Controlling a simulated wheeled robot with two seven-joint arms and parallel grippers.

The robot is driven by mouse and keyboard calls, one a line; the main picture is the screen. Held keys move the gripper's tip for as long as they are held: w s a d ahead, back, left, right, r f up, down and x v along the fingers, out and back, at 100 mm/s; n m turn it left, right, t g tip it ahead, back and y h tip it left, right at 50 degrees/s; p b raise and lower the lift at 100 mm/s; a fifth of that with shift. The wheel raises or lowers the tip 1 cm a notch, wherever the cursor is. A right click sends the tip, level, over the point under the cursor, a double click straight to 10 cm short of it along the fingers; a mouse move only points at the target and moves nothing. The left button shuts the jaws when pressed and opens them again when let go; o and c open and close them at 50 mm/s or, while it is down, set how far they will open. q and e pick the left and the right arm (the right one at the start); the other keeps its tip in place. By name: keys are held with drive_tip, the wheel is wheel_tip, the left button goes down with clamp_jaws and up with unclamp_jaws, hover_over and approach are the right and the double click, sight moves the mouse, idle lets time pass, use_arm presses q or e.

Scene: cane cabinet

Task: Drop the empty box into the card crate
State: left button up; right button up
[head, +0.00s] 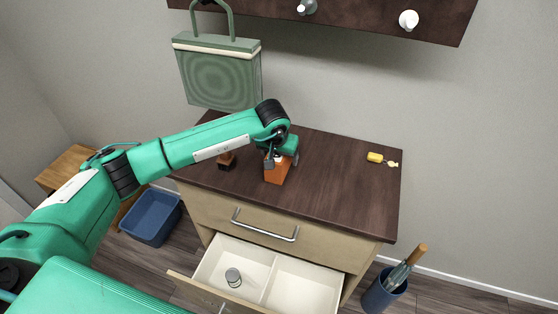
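A small orange box (276,174) is on the dark top of the cane cabinet, near its front edge. My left gripper (281,160) is over the box's upper part, with fingers at its left and right sides. I cannot tell whether they press on the box, or whether it rests on the top or is slightly raised. The box's upper end is partly hidden by the gripper. A blue crate (151,219), possibly the card crate, stands on the floor left of the cabinet; it looks empty. My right gripper is not in view.
The cabinet's lower drawer (275,277) is pulled out, with a grey cylinder (233,277) in its left compartment. A dark brown object (226,161) and a yellow tag (375,157) lie on the cabinet top (340,185). A blue bin (384,294) with umbrellas stands right. A green bag (219,72) hangs behind.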

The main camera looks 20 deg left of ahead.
use_arm(q)
drive_tip(key=shift+f+b, duration=0.2)
drive_tip(key=shift+b, duration=0.15)
drive_tip(key=shift+c, duration=0.3)
drive_tip(key=c, duration=1.1)
